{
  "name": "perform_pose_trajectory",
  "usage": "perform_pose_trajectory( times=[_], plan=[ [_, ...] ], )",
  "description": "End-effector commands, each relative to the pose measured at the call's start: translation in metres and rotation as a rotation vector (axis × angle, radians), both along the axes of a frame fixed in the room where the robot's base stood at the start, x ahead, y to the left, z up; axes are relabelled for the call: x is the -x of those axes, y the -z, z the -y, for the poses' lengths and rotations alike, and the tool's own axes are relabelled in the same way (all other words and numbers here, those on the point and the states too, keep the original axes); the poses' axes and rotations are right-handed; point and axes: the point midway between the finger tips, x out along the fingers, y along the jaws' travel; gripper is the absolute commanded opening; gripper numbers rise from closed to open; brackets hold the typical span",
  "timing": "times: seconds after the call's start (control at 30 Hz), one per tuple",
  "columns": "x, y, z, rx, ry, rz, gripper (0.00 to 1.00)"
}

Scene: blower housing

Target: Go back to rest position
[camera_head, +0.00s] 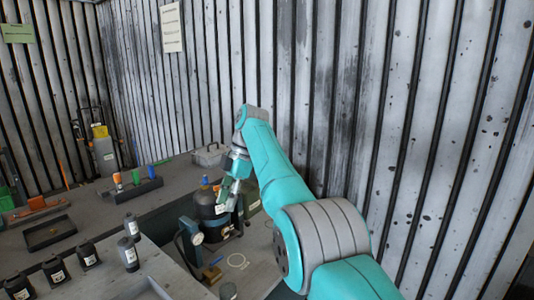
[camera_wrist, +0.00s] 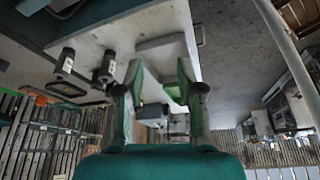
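My gripper (camera_wrist: 160,72) shows in the wrist view with its two fingers spread apart and nothing between them. It is open and empty. In the head view, my gripper (camera_head: 229,190) is at the end of my teal arm, beside or in front of a black rounded housing (camera_head: 205,206); I cannot tell whether they touch. My fingers are small and partly hard to make out there. The housing stands at a fixture with a round dial gauge (camera_head: 197,239).
Several black cylinders with white labels (camera_head: 54,271) stand on the near grey bench at left. A dark tray (camera_head: 49,232) and a rack with orange, blue and green handles (camera_head: 137,187) lie behind. A corrugated metal wall (camera_head: 330,90) rises close behind my arm.

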Motion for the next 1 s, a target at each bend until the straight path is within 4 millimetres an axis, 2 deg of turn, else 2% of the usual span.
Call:
perform_pose_trajectory(
  times=[0.37,0.57,0.77,1.0],
  plan=[
    [-0.011,0.042,0.003,0.004,0.068,0.016,0.38],
    [-0.02,0.081,0.007,0.009,0.134,0.029,0.38],
    [-0.029,0.139,0.015,0.013,0.231,0.052,0.38],
    [-0.032,0.248,0.034,0.014,0.42,0.098,0.38]
  ],
)
